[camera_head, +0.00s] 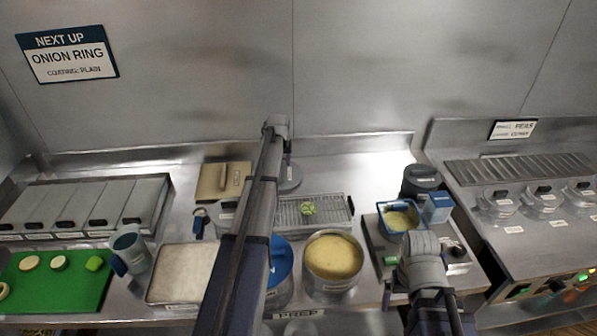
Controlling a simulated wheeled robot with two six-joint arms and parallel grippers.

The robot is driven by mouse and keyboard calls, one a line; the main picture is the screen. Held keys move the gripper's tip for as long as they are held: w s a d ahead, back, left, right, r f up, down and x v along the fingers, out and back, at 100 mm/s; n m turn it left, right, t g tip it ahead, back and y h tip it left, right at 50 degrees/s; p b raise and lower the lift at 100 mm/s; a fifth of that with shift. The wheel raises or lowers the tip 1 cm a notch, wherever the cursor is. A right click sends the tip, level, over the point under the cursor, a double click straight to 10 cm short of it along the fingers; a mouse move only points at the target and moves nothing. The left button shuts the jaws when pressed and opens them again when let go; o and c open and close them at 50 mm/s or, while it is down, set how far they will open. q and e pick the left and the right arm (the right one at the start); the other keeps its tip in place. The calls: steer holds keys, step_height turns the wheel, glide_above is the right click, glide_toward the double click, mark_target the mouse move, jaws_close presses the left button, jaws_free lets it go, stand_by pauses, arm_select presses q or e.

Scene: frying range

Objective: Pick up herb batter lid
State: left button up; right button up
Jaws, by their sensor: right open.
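I cannot read which lid is the herb batter one. A blue round top (280,262) on a pot shows partly from behind my left arm, which crosses the middle of the view. A grey disc (289,178) with a dark upright part lies on the counter behind the arm. My right gripper (390,292) is open near the counter's front edge, below the scale, partly hidden by my right wrist. It appears empty and apart from both round tops.
An open pot of yellow batter (334,258) stands right of the blue top. A wire rack (340,212) holds a green item. A pale tray (180,275), a jug (133,252) and a green board (60,284) are left. A scale (456,262) carries a blue tub (387,213).

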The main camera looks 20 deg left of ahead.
arm_select(q)
steer(key=shift+w+a+r, duration=0.1)
steer(key=shift+w+a, duration=0.2)
steer(key=shift+w, duration=0.1)
steer(key=b+x, duration=0.2)
steer(key=shift+w+f, duration=0.1)
steer(key=shift+f, duration=0.15)
steer(key=shift+a+f+b, duration=0.1)
steer(key=shift+b, duration=0.25)
steer(key=b+x, duration=0.4)
steer(key=x, duration=0.1)
steer(key=shift+a+b, duration=0.3)
steer(key=shift+a, duration=0.05)
steer(key=shift+f, duration=0.2)
jaws_close()
